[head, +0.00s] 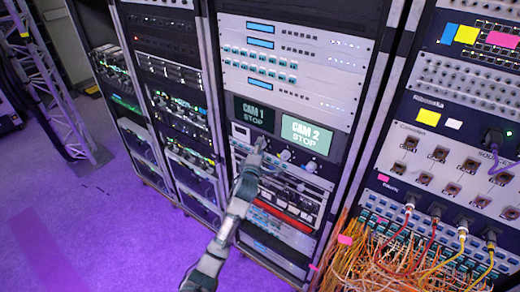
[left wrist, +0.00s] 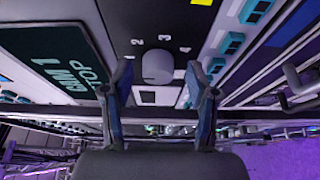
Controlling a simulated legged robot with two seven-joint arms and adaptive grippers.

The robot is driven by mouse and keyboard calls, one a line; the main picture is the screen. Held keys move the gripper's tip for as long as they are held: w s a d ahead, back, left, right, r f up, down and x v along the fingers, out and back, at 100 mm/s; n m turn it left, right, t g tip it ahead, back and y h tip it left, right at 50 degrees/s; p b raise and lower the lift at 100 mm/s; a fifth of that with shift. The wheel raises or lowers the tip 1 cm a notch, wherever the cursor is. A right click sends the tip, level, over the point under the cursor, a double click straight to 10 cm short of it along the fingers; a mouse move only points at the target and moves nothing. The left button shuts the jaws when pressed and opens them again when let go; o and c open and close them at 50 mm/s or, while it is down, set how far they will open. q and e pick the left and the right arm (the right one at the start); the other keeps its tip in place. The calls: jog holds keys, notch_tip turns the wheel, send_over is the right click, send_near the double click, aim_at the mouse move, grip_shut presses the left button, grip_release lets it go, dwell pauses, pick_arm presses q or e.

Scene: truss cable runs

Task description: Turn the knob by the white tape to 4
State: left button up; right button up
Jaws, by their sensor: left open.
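My left gripper (left wrist: 160,65) is open, a finger on each side of the knob; contact cannot be told. In the head view my left gripper (head: 256,148) reaches the panel below the CAM 1 screen (head: 254,114) and hides that knob. The right gripper is not in view.
More knobs (head: 286,155) stand to the right in the same row. The CAM 2 screen (head: 306,134) is lit above them. Orange cables (head: 370,260) hang over the right rack's front. Purple floor (head: 110,235) is open at the left.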

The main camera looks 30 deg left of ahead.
pick_arm(q)
grip_shut()
